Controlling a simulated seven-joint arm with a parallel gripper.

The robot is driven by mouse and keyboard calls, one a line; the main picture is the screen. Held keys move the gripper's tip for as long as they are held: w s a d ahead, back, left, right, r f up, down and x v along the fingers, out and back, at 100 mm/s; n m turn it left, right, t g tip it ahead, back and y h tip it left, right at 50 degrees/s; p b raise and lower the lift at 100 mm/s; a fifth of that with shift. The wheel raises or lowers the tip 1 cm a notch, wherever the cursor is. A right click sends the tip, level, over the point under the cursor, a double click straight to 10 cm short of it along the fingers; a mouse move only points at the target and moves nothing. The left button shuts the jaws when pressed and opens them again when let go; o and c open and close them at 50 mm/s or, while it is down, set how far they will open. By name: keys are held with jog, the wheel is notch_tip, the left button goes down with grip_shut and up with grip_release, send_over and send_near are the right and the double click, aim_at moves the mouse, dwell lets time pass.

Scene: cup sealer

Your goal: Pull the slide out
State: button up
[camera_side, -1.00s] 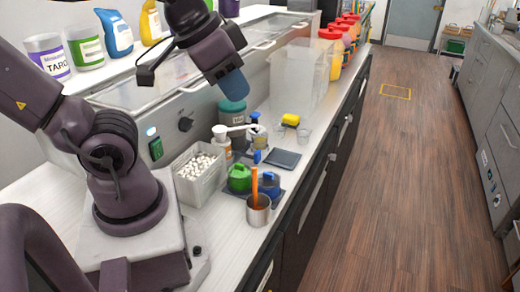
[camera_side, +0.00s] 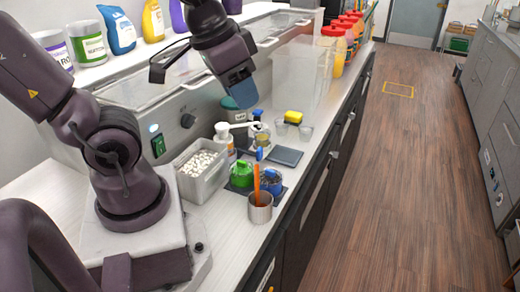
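My gripper (camera_side: 241,93) hangs from the dark wrist above the counter, its blue-grey end pointing down. It partly covers a teal round container (camera_side: 230,112) behind it. Whether its fingers are open or shut does not show, and nothing is clearly held. I cannot make out a cup sealer or its slide for certain in this view; it may be hidden behind my arm or too small to tell.
Clear bins (camera_side: 303,80) stand farther back.

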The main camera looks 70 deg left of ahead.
jog(key=w+a+f+n+g, duration=0.35)
jog(key=w+a+f, duration=0.25)
jog(key=a, duration=0.3)
jog(key=n, duration=0.5)
send_over(259, 150)
notch_tip(259, 150, down, 12)
jog(key=shift+m+g, duration=0.25)
jog(key=shift+g, duration=0.2)
notch_tip(259, 150, down, 12)
jog(key=shift+f, duration=0.1)
grip_shut()
